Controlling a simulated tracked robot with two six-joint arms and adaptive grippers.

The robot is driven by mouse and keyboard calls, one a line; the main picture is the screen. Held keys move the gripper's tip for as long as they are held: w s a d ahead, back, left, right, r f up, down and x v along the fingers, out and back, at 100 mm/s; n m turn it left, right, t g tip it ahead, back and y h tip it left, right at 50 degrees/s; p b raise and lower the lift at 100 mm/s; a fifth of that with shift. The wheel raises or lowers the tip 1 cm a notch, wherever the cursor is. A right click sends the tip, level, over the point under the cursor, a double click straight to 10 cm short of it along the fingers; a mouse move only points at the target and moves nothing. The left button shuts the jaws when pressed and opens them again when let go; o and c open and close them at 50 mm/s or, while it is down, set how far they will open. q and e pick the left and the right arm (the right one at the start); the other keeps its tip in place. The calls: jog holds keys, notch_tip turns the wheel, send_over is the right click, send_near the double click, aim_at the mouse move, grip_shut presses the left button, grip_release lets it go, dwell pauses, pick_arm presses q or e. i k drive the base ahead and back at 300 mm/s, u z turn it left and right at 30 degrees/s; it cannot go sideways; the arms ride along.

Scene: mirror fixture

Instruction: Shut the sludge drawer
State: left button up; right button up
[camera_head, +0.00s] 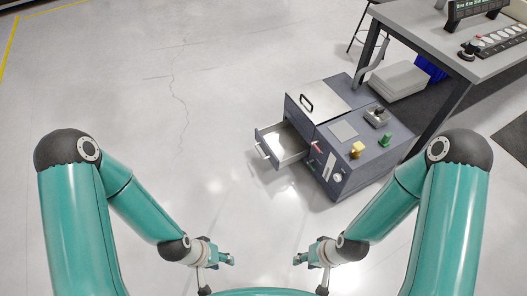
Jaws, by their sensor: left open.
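The sludge drawer (289,149) is a pale, shallow tray standing out from the left side of a grey-blue machine box (338,172). Its front panel with a light handle (263,151) faces left, and the inside looks empty. My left gripper (229,259) is open and empty, low in the picture, below and left of the drawer and apart from it. My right gripper (301,257) hangs below the drawer and touches nothing that I can see. Its fingers are too small to tell whether they are open or shut.
The box top carries a dark lid handle (307,103), a yellow part (357,150) and a green part (384,140). A grey workbench (440,45) stands behind at the right, with a pale stacked block (398,80) under it. The floor left of the drawer is clear.

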aim_at(282, 144)
jog(key=u, duration=0.05)
jog(key=i, duration=0.9)
jog(key=z, duration=0.1)
jog(key=k, duration=1.3)
jog(key=z, duration=0.4)
jog(key=i, duration=1.55)
jog(key=z, duration=0.25)
